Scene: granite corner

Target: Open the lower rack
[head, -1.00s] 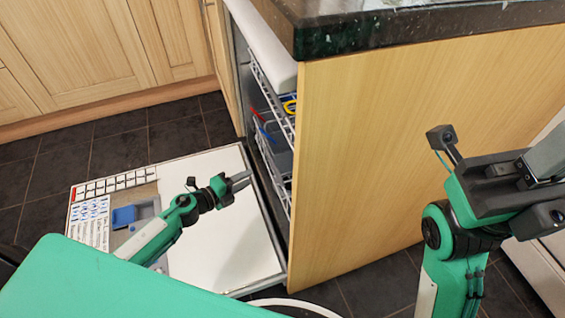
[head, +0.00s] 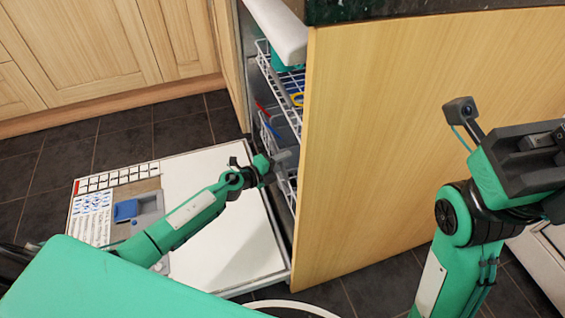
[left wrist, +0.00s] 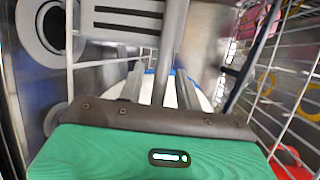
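The dishwasher's lower rack (head: 284,178) is a white wire basket inside the machine, seen edge-on behind the wooden side panel; much of it is hidden. My left gripper (head: 284,158) is at the machine's opening, above the inner edge of the lowered door (head: 220,230), close to the rack. In the left wrist view its two fingers (left wrist: 160,88) stand apart, with a white, blue-rimmed round item (left wrist: 170,92) beyond them. I see no rack wire clearly between the fingers. My right arm is at the right edge; its fingers are not clearly visible.
The upper rack (head: 277,75) is above, with a yellow ring-shaped item (head: 297,99) near it. The wooden side panel (head: 390,130) and dark granite top (head: 380,8) stand right of the opening. Wooden cabinets (head: 80,50) are at the back left, with dark tiled floor before them.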

